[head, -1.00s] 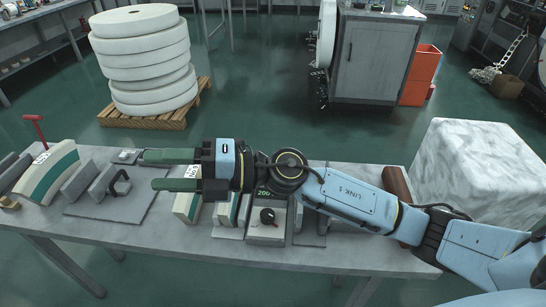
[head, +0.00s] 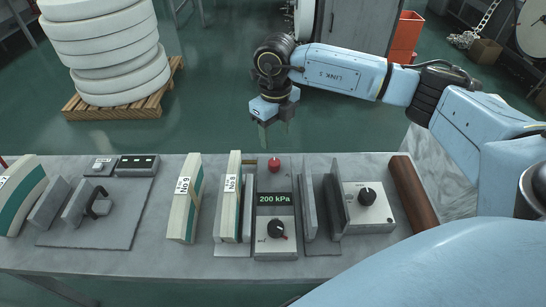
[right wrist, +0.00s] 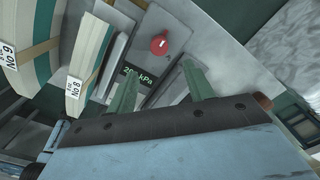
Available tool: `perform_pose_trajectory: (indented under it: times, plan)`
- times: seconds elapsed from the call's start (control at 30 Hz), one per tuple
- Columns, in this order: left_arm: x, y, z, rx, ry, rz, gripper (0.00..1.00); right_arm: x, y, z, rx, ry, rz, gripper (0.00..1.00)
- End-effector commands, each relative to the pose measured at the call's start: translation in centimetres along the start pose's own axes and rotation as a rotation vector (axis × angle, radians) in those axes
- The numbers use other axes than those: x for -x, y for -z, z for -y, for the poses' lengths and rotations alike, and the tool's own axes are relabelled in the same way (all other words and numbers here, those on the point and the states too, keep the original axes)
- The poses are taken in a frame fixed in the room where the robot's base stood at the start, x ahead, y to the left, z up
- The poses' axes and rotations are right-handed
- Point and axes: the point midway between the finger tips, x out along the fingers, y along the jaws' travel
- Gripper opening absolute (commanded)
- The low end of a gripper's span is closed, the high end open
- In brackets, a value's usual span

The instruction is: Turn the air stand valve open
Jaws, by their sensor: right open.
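The air stand (head: 275,240) is a grey box on the bench with a display reading 200 kPa (head: 275,198). A black dial knob (head: 275,228) is on its front part. A red round valve knob (head: 274,164) is at its back, behind the display. It also shows in the right wrist view (right wrist: 160,45), with a small white mark on it. My right gripper (head: 277,133) points down above and behind the red knob, with its green fingers apart and empty. In the right wrist view the fingers (right wrist: 160,68) are apart below the knob, not touching it. My left gripper is not in view.
Cream and green wheel segments (head: 184,200) stand left of the air stand. Upright grey plates (head: 308,205) and a second box with a black knob (head: 367,205) stand to its right. A brown bar (head: 413,195) lies at the bench's right end.

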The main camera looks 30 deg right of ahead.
Motion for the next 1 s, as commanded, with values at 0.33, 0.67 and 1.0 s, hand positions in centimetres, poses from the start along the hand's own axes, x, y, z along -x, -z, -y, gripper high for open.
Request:
perform_pose_trajectory:
  times: [0.33, 0.67, 1.0]
  plan:
    - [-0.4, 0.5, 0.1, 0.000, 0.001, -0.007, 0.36, -7.4, 0.0, -0.2, 0.001, -0.004, -0.001, 0.52]
    - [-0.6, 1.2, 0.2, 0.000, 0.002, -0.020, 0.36, -10.1, -0.1, -0.2, 0.001, -0.004, 0.002, 0.52]
    - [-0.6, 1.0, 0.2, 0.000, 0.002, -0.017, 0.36, -10.1, -0.1, -0.2, 0.002, -0.004, 0.002, 0.40]
